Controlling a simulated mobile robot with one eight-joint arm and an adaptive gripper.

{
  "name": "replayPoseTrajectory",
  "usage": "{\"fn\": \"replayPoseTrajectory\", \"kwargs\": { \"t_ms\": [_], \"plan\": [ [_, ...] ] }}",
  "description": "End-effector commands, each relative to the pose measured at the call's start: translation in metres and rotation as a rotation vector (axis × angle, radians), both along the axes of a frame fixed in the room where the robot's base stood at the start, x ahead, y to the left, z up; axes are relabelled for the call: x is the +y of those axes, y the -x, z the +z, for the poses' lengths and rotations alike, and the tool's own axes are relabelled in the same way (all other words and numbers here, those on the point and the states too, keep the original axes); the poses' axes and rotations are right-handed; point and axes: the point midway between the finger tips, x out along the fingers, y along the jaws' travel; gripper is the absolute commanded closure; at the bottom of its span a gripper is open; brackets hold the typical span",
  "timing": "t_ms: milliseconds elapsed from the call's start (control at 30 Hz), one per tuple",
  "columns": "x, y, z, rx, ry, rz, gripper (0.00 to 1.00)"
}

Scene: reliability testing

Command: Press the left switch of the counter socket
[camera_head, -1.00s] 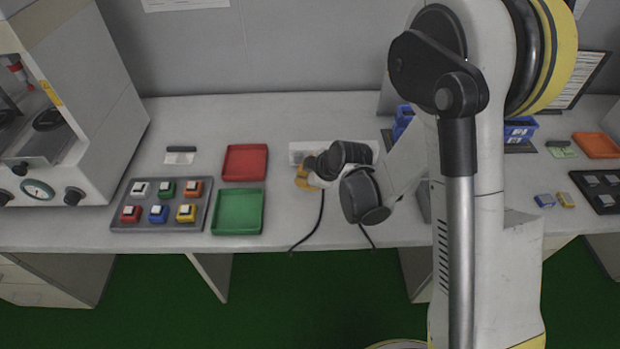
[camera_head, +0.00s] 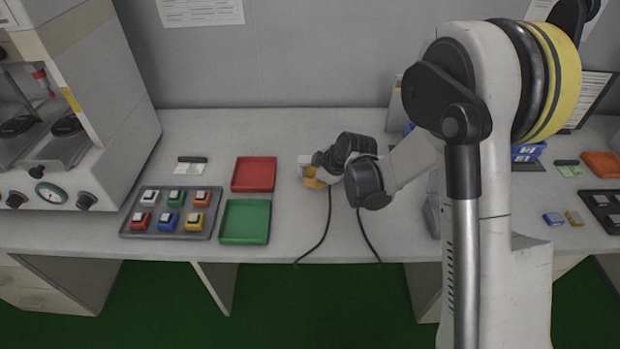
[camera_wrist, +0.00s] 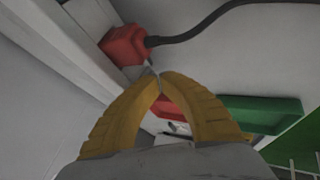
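The counter socket (camera_head: 304,160) is a pale strip on the counter, right of the red tray. My arm hides most of it in the head view. In the wrist view a long pale bar (camera_wrist: 75,57), apparently the socket, runs down the left side, with a red plug (camera_wrist: 125,45) and black cord at it. Its switches cannot be made out. My gripper (camera_head: 310,180) is low over the socket's left end. In the wrist view its yellow fingers (camera_wrist: 158,78) meet at the tips, shut and empty, just below the plug. I cannot tell whether they touch anything.
A red tray (camera_head: 254,160) and a green tray (camera_head: 246,240) lie left of my gripper, beside a grey panel of coloured buttons (camera_head: 133,235). Black cords (camera_head: 327,225) hang over the counter's front edge. A machine (camera_head: 115,110) stands at far left.

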Motion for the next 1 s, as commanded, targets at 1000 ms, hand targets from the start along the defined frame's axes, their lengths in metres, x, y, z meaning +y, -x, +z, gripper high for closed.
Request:
{"fn": "replayPoseTrajectory", "kwargs": {
  "t_ms": [1000],
  "plan": [
    [0.005,0.005,0.017,-0.001,0.000,-0.001,1.00]
  ]
}}
